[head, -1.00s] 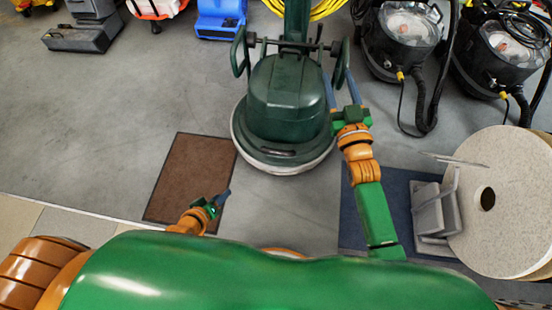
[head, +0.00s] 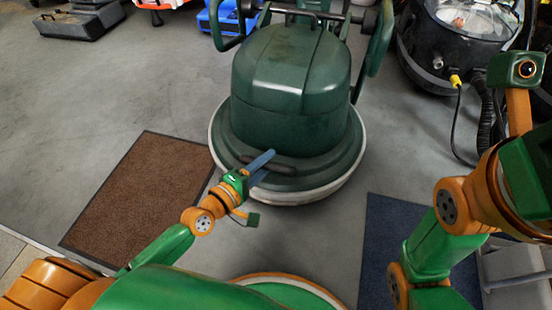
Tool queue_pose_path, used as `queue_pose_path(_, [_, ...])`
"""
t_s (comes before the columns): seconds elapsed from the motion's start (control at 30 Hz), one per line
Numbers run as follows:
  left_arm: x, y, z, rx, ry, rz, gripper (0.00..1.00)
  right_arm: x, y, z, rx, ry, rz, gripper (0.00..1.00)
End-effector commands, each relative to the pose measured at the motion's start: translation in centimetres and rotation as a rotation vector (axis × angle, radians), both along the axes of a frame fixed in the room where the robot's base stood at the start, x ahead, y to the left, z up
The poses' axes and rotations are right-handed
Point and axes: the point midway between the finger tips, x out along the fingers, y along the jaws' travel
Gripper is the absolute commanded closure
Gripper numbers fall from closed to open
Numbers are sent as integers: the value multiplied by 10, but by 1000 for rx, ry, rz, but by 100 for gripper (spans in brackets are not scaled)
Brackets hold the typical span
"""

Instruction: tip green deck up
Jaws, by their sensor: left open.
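The dark green deck (head: 291,92) of the floor buffer stands level on the grey floor, with a rounded motor housing on top and a pale rim around its base. My left gripper (head: 266,166) is open, its blue fingers apart at the front of the deck, overlapping the dark recess (head: 285,168) in the front skirt. I cannot tell whether the fingers touch it. Nothing shows between them. My right arm is raised at the right edge of the view, and its fingers do not show.
A brown mat (head: 135,195) lies left of the buffer and a blue mat (head: 392,235) at its lower right. A black vacuum (head: 440,50) with a hose stands at the right back. A grey object (head: 515,270) is at the lower right.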

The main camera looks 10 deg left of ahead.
Motion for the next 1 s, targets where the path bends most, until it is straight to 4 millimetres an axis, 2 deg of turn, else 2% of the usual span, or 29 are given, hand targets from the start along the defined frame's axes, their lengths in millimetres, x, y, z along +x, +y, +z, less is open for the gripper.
queue_pose_path(0.13, [21,-9,-6,-1,-2,1,58,-3,0,-7,1,-10,1,50])
queue_pose_path(0.43, [26,-12,-6,3,1,-1,58,-4,1,-6,0,-11,0,50])
queue_pose_path(0.5, [26,-12,-6,3,1,-1,77,-4,1,-6,0,-11,0,50])
queue_pose_path(0.6, [26,-12,-6,3,1,-1,100,-4,1,-6,1,-12,0,50])
queue_pose_path(1.0, [25,-12,-6,3,2,-1,100,-4,1,-6,0,-11,0,50])
